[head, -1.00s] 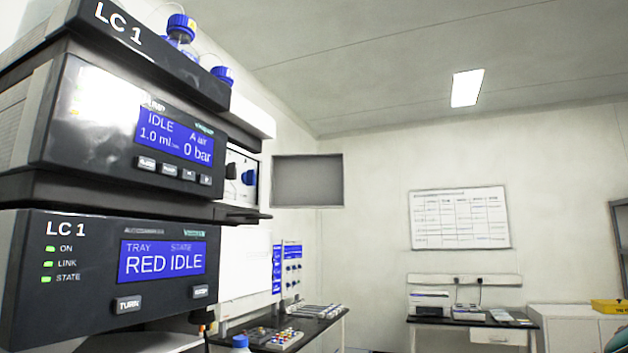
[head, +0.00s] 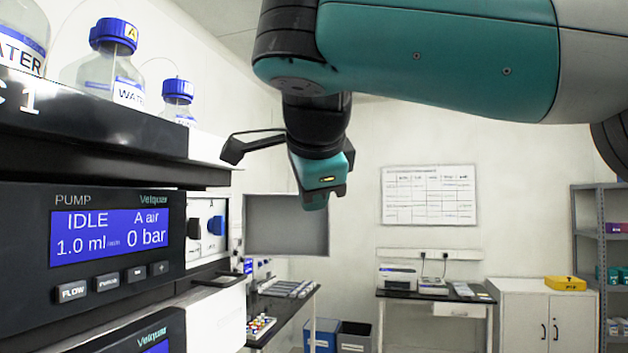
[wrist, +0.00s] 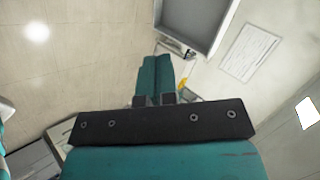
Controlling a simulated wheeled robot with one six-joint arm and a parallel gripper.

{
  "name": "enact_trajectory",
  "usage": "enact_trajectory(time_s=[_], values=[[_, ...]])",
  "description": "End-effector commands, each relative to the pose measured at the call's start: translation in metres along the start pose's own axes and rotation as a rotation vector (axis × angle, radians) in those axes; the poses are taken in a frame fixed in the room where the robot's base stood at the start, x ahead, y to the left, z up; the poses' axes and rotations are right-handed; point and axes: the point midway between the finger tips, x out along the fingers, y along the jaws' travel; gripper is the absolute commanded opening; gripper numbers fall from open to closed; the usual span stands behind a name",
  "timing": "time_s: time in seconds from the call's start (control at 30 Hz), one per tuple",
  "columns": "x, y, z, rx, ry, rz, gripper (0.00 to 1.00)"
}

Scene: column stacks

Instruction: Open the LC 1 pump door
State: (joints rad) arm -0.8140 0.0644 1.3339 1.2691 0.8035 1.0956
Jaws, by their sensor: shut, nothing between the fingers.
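The LC 1 pump (head: 118,240) is at the left of the head view. Its black front carries a blue display reading IDLE and 0 bar, with several buttons below. My gripper's teal fingers (wrist: 154,68) are together and empty in the wrist view, pointing toward the wall and floor, with no pump in that view. In the head view my arm reaches in from the upper right, and its wrist end hangs to the right of the stack, apart from the pump front. The fingertips are not clear there.
Blue-capped bottles (head: 110,68) stand on top of the stack. A white module with black and blue knobs (head: 207,230) is just right of the pump. Open space lies right of the stack.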

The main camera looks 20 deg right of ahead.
Motion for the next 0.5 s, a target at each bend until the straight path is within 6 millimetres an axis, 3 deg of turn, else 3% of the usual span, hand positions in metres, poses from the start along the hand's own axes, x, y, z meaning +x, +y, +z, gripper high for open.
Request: enact_trajectory(time_s=[0.03, 0.2, 0.37, 0.5], values=[[-0.017, -0.011, -0.001, 0.088, 0.004, 0.001, 0.00], [-0.031, -0.012, -0.003, 0.264, 0.020, 0.011, 0.00], [-0.015, -0.007, -0.003, 0.281, 0.025, 0.013, 0.00], [0.010, -0.005, -0.003, 0.281, 0.025, 0.012, 0.00]])
